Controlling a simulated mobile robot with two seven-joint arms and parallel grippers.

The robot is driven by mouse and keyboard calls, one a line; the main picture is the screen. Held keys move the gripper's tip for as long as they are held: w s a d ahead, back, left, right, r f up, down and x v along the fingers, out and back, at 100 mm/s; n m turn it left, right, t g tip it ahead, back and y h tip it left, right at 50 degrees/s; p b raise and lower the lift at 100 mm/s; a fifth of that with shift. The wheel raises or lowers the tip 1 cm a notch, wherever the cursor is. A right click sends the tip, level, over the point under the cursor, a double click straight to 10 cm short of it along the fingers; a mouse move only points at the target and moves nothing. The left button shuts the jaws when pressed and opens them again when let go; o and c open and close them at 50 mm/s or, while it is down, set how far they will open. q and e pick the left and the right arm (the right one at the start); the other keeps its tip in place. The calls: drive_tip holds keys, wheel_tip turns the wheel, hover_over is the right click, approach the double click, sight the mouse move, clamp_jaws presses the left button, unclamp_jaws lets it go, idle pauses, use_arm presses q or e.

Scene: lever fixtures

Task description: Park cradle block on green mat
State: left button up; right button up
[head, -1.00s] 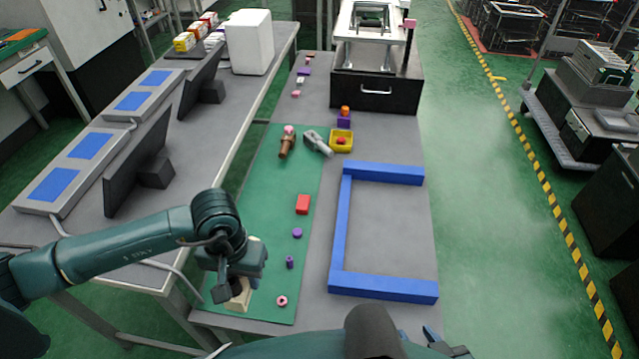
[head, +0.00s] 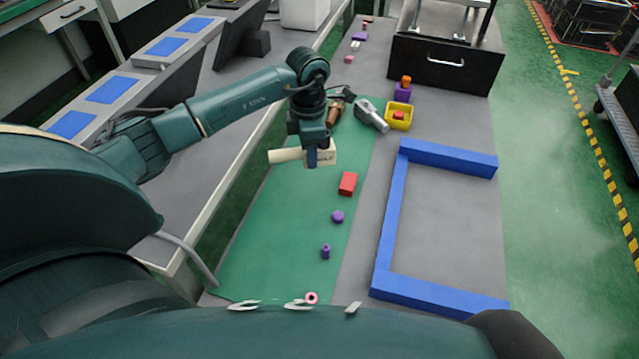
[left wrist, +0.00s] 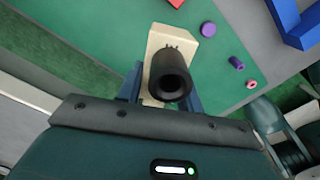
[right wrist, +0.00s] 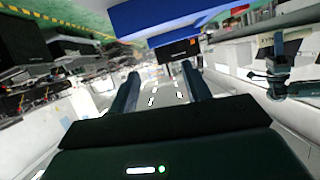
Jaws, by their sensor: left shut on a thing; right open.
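My left gripper (head: 313,156) is shut on a beige block (head: 325,151), which I take for the cradle block. It holds the block over the far left part of the green mat (head: 285,245); whether they touch I cannot tell. A pale bar sticks out to the left of the block in the head view. In the left wrist view, the beige block (left wrist: 163,42) lies between the fingers, partly hidden by a black tube (left wrist: 171,78). My right gripper (right wrist: 160,84) is open and empty in the right wrist view, away from the mat.
On the mat are a red block (head: 348,183), purple pieces (head: 337,216), a pink ring (head: 311,298), a brown piece (head: 335,112) and a grey piece (head: 371,115). A yellow tray (head: 398,116) and blue frame (head: 390,215) stand to the right. The mat's near left is clear.

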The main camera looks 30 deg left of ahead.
use_arm(q)
drive_tip(key=w+a+f+n+b, duration=0.2)
drive_tip(key=w+a+n+b, duration=0.1)
drive_tip(key=n, duration=0.6)
drive_tip(key=n+b, duration=0.2)
drive_tip(key=n, duration=0.2)
hover_over(305, 177)
wheel_tip(305, 177, down, 5)
drive_tip(key=shift+r, duration=0.1)
drive_tip(key=shift+m, duration=0.3)
drive_tip(key=shift+f+b, duration=0.4)
drive_tip(key=shift+f, duration=1.9)
use_arm(e)
drive_tip(key=shift+a+f+t+y, duration=0.2)
drive_tip(key=shift+f+t+y, duration=0.15)
drive_tip(key=shift+f, duration=0.95)
use_arm(q)
drive_tip(key=shift+f, duration=0.1)
use_arm(e)
drive_tip(key=shift+f, duration=0.1)
use_arm(q)
drive_tip(key=o, duration=1.1)
drive_tip(key=shift+c, duration=0.2)
